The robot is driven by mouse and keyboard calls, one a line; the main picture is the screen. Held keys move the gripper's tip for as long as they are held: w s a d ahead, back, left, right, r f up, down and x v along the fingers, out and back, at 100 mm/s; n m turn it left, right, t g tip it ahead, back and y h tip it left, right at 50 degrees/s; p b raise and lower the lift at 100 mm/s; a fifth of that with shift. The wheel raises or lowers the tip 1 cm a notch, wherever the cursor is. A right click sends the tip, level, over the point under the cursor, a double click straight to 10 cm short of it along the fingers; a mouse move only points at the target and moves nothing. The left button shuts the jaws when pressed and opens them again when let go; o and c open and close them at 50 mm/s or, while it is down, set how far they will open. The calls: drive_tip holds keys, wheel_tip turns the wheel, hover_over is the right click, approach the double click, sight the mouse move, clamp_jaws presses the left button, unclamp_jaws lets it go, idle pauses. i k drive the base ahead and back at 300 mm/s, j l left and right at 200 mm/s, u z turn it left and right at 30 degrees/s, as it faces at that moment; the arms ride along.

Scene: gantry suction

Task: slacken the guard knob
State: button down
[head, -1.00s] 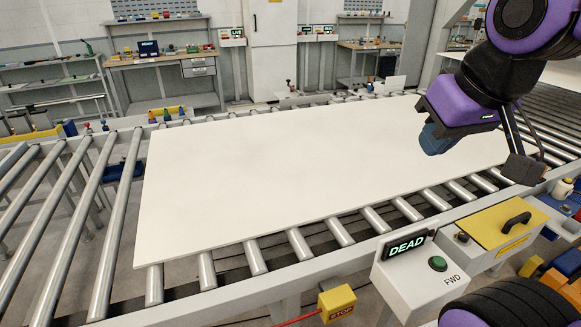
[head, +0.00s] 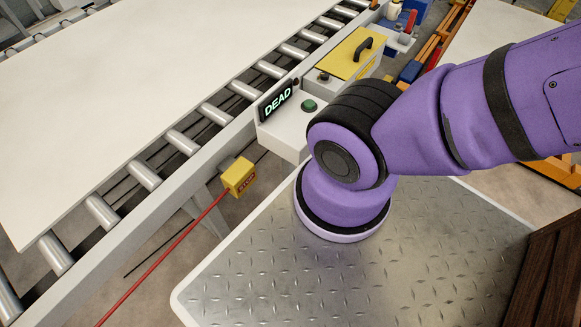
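The yellow guard cover (head: 345,55) with a black handle (head: 363,46) sits on a grey box at the side of the roller conveyor, in the upper middle of the head view. A small dark knob (head: 323,76) stands on the box by the near end of the cover; it looks like the guard knob. It is too small to tell how tight it is. My purple arm crosses the right side of the view, but my gripper is out of the frame.
A control box with a lit DEAD display (head: 277,98) and a green button (head: 309,105) stands beside the guard. A yellow STOP box (head: 239,176) with a red cord (head: 165,262) hangs below the conveyor. A large white panel (head: 120,80) lies on the rollers.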

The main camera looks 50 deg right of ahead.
sight(324, 75)
drive_tip(key=k+l+z, duration=0.35)
drive_tip(key=l, duration=0.3)
drive_tip(key=k+l+z, duration=0.15)
drive_tip(key=l, duration=0.2)
drive_tip(key=k+l+z, duration=0.2)
drive_tip(key=l, duration=0.15)
drive_tip(key=l+z, duration=0.15)
drive_tip(key=l, duration=0.2)
